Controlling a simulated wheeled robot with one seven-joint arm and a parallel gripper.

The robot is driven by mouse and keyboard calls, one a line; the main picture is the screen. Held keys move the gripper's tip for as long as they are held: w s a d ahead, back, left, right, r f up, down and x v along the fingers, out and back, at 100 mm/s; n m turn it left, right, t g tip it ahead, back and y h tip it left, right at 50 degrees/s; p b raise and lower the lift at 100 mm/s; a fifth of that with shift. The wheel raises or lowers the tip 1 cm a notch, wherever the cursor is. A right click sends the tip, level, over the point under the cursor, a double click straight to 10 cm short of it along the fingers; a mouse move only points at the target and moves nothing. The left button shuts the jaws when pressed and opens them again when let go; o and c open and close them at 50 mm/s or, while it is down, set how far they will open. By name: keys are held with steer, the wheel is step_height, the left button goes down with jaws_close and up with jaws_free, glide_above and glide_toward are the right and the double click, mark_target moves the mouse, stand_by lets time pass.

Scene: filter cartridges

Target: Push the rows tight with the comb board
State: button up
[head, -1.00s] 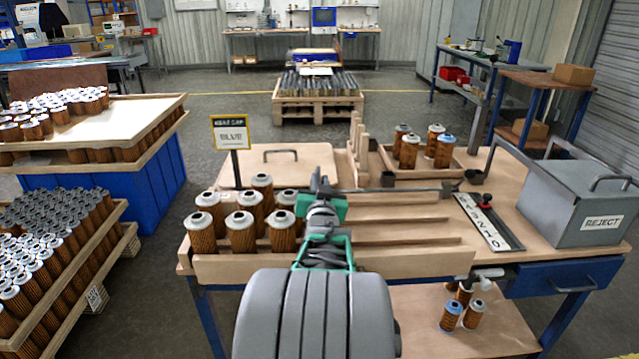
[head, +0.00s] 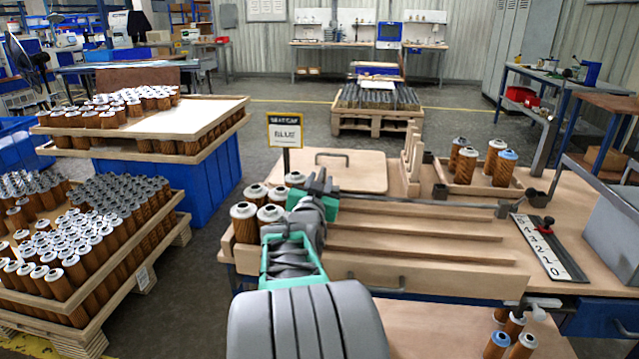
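The lane tray (head: 430,262) is a pale wooden tray with long parallel lanes running left to right. Brown filter cartridges with pale caps (head: 244,222) stand upright in rows at its left end. My gripper (head: 318,186) is at the right side of these rows, and it and my arm hide part of them. I cannot tell whether the fingers are open or shut, or whether they touch a cartridge. A wooden piece with upright prongs (head: 411,152), which looks like the comb board, stands behind the lanes, apart from my gripper.
A sign reading BLUE (head: 286,132) stands behind the rows. A wooden board with a handle (head: 340,170) lies behind the lanes. A number scale (head: 548,248) and a grey box (head: 615,222) are at right. The lanes' right part is empty.

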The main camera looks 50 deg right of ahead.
steer(key=shift+o, duration=0.3)
steer(key=v, duration=0.8)
